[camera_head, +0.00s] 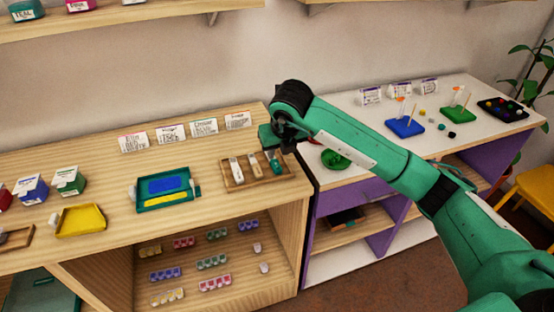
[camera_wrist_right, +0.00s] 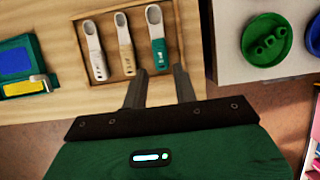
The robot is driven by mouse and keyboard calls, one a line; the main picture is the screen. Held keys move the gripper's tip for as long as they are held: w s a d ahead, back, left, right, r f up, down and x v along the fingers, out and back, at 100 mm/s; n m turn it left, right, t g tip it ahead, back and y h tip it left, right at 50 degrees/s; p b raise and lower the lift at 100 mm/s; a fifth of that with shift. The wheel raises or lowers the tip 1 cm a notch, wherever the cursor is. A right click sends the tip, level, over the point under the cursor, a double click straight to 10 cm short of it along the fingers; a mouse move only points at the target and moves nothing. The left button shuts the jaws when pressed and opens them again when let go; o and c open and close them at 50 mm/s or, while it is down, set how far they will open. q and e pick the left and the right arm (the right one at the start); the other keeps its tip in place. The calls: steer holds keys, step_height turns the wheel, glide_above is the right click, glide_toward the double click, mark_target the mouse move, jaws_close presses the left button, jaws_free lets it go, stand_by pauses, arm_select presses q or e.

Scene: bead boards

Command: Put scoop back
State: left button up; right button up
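Three scoops lie side by side in a small wooden tray (camera_head: 262,187) at the right end of the wooden shelf top. They are a white scoop (camera_wrist_right: 93,48), a beige scoop (camera_wrist_right: 125,44) and a teal scoop (camera_wrist_right: 156,36), which is the rightmost. The tray also shows in the right wrist view (camera_wrist_right: 76,30). My right gripper (camera_wrist_right: 160,72) is open, its two fingers apart at the tray's near edge. The teal scoop's lower end lies just ahead of the gap between the fingertips. In the head view the gripper hangs above the tray's far right side. My left gripper is not in view.
A teal board with blue and yellow areas (camera_head: 146,205) lies left of the tray. A yellow tray (camera_head: 82,221) is further left. Label cards (camera_head: 204,127) stand behind. A white table with a green dish (camera_head: 336,159) is at the right, beyond a gap.

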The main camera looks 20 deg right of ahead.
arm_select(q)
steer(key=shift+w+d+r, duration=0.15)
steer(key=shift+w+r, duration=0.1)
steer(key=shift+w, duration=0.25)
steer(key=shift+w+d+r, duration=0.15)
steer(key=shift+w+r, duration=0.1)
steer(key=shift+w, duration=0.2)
arm_select(e)
steer(key=v, duration=0.5)
steer(key=shift+r, duration=0.2)
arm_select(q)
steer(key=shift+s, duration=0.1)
